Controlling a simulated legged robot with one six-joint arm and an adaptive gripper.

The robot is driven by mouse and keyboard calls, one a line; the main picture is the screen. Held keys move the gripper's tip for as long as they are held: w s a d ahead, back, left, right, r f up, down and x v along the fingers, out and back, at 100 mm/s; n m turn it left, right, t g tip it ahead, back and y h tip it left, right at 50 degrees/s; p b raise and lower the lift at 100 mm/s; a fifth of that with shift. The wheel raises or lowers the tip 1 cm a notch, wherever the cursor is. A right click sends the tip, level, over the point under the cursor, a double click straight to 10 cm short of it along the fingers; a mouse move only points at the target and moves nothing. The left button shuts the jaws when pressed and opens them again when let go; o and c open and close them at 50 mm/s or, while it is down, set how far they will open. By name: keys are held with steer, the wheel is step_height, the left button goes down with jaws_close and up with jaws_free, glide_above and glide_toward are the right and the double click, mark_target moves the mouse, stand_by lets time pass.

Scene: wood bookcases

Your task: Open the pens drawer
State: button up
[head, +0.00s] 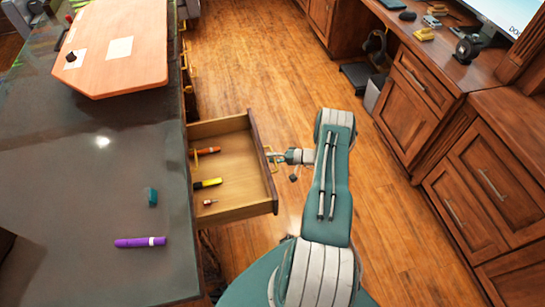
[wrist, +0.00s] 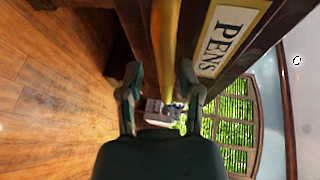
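The pens drawer (head: 235,165) stands pulled out from the dark-topped desk in the head view, its inside showing. An orange marker (head: 206,151), a yellow marker (head: 207,183) and a small red item (head: 210,202) lie in it. Its front carries a "PENS" label (wrist: 228,40) in the wrist view. A brass handle (wrist: 166,40) runs between the spread fingers of my gripper (wrist: 160,75). The fingers look apart, with gaps beside the handle. In the head view my gripper (head: 276,157) is at the drawer front, its fingertips small there.
A purple marker (head: 140,242) and a teal block (head: 152,196) lie on the desktop (head: 80,180). A wooden board (head: 120,50) is at its far end. Wood cabinets (head: 480,190) line the right side.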

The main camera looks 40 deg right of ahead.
steer(key=shift+r, duration=0.1)
steer(key=v, duration=1.2)
steer(key=shift+w, duration=0.1)
